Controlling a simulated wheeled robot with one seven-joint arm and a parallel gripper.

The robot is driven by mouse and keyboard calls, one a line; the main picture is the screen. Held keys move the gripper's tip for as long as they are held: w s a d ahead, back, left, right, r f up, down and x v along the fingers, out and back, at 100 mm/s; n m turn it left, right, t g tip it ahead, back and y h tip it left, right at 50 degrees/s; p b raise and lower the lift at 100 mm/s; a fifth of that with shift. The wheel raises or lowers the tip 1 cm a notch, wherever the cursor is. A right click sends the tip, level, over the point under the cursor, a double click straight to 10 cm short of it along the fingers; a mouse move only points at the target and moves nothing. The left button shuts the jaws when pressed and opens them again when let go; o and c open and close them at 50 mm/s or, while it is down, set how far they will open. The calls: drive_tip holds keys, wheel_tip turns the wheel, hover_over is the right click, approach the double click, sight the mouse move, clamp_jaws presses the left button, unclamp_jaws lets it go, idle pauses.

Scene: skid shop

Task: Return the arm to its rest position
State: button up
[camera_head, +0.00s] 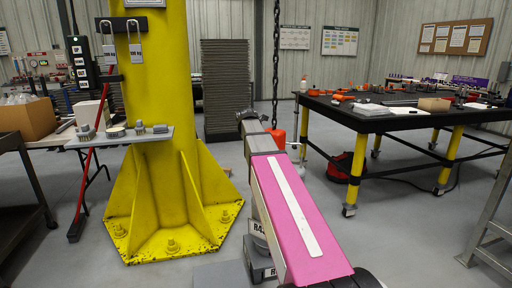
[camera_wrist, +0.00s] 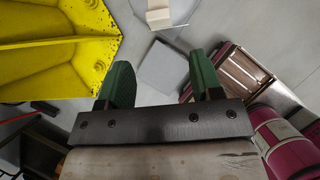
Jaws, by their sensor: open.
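My gripper (camera_wrist: 160,78) shows in the wrist view with its two green fingers spread wide apart. Nothing is between the fingers, and a grey square plate on the floor (camera_wrist: 163,66) lies below and beyond them. In the head view my pink arm link (camera_head: 288,205) reaches forward from the bottom edge, right of the middle. The gripper itself cannot be made out in the head view.
A yellow column (camera_head: 158,75) with a bolted, flanged base stands close on the left; its base (camera_wrist: 50,55) fills the wrist view's upper left. A small shelf (camera_head: 120,138) juts from it. A black-topped table (camera_head: 400,121) stands right. A chain (camera_head: 276,60) hangs near the arm.

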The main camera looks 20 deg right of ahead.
drive_tip(key=s+a+f+m+g+y, duration=0.1)
drive_tip(key=s+a+f+m, duration=0.2)
drive_tip(key=s+f+m, duration=0.5)
drive_tip(key=s+a+f+m+g+y, duration=0.1)
drive_tip(key=s+a+f+m, duration=0.2)
drive_tip(key=s+f+m, duration=0.6)
drive_tip(key=s+a+f+m+g+y, duration=0.1)
drive_tip(key=s+a+f+m+y, duration=0.1)
drive_tip(key=s+f+m, duration=0.6)
wheel_tip(320, 180, down, 8)
drive_tip(key=shift+s+a+r+m+g, duration=0.3)
drive_tip(key=shift+a+m+g, duration=0.1)
drive_tip(key=shift+a+m, duration=0.25)
